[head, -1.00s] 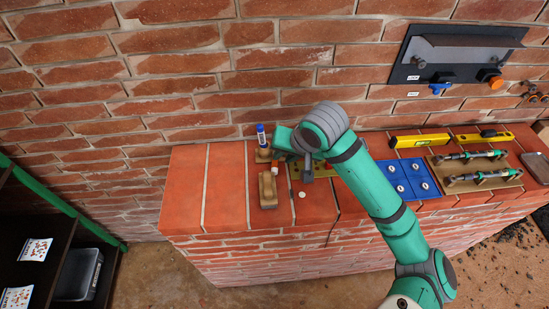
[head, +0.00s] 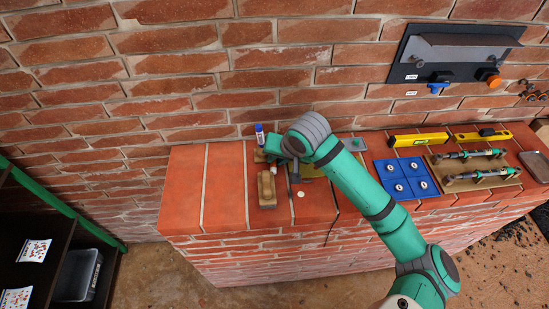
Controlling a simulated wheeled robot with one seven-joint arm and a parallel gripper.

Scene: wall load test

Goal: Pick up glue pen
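The glue pen (head: 260,134) is a small upright blue and white stick. It stands at the back of the brick ledge (head: 180,190), near the wall, on or just behind a small wooden block (head: 260,155). My gripper (head: 272,146) is at the end of the green arm, right beside the pen on its right and slightly in front. Its fingers are mostly hidden by the wrist and are too small to read. I cannot tell whether they touch the pen.
A wooden block tool (head: 267,190) lies in front of the gripper. A blue panel (head: 408,178), yellow levels (head: 418,139) and a board with green-handled tools (head: 475,168) lie to the right. The ledge's left end is clear. A dark shelf (head: 50,260) stands at lower left.

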